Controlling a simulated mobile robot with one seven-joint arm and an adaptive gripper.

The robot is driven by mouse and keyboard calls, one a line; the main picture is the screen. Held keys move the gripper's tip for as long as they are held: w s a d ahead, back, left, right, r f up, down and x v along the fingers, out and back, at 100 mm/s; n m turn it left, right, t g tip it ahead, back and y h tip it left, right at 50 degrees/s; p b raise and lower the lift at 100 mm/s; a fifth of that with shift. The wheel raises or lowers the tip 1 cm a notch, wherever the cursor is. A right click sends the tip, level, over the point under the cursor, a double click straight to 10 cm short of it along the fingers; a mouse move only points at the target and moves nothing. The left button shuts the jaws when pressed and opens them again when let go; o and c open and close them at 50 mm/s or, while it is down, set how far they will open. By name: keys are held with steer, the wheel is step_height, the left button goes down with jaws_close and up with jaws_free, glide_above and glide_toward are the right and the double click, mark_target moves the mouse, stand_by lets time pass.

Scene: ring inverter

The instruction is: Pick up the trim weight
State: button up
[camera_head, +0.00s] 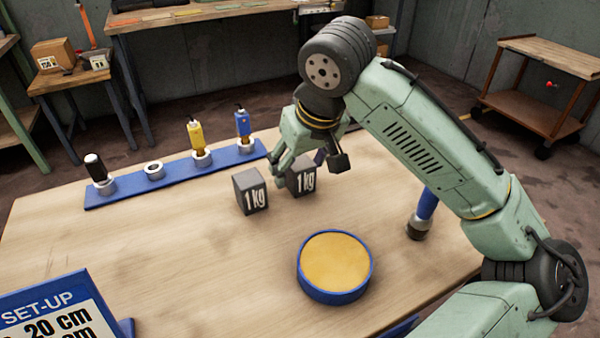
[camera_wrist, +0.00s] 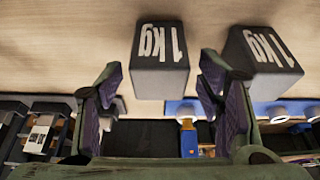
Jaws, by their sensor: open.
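Two dark grey blocks marked "1 kg" stand on the wooden table; I cannot tell by label which is the trim weight. The right block (camera_head: 302,178) is under my gripper (camera_head: 309,170), with a finger on each side. In the wrist view this block (camera_wrist: 160,62) sits centred between the fingertips of my open gripper (camera_wrist: 161,75), with a gap showing on both sides. The left block (camera_head: 250,192) stands apart, just outside the gripper; in the wrist view it is at the right (camera_wrist: 264,62), partly behind a finger.
A blue rack (camera_head: 128,189) with ring holders and several bottle-like pieces lies behind. A round blue-rimmed dish (camera_head: 335,292) with a yellow top is in front. A blue-handled piece (camera_head: 422,214) stands at right. A set-up sign (camera_head: 55,305) is front left. The left table area is clear.

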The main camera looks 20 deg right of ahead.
steer(key=shift+c, duration=0.6)
jaws_close()
steer(key=shift+r, duration=0.1)
stand_by(0.3)
